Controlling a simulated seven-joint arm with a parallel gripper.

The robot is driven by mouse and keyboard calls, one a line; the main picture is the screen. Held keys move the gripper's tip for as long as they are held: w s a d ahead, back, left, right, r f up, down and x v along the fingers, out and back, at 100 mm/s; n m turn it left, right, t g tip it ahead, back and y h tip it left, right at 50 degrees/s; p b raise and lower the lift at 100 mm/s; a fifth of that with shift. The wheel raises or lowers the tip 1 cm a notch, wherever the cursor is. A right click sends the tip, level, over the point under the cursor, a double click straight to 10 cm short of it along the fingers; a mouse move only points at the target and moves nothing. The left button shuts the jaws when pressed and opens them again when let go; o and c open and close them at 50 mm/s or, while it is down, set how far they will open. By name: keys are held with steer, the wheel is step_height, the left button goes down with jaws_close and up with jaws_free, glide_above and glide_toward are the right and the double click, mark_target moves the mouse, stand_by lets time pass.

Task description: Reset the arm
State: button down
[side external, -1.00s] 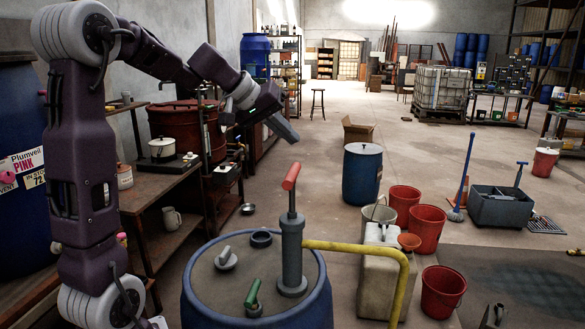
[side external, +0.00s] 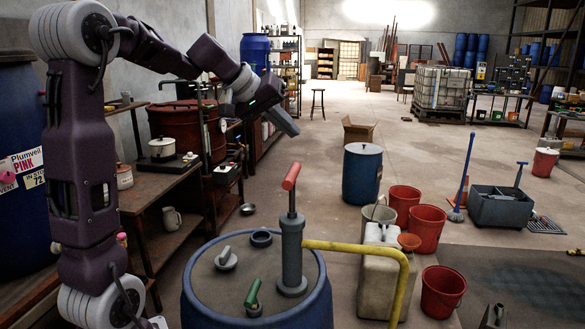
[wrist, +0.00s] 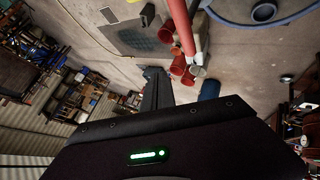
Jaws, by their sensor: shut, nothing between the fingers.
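My gripper (side external: 287,124) is raised in the air in the side view, above and behind the blue drum (side external: 190,295) in the foreground. Its fingers are shut with nothing between them, and it touches nothing. In the wrist view my gripper (wrist: 157,82) points out over the floor. The drum's lid carries a grey hand pump (side external: 291,245) with a red handle and a yellow spout pipe (side external: 375,250). The pump's red handle (wrist: 180,20) also shows in the wrist view.
A wooden bench (side external: 165,188) with a pot stands at left beside a red vat (side external: 175,125). A blue barrel (side external: 361,175), several red buckets (side external: 428,228) and a pale jerrycan (side external: 380,275) stand on the floor.

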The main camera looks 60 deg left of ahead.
step_height(320, 180, down, 8)
steer(key=shift+r, duration=0.1)
stand_by(0.4)
stand_by(1.9)
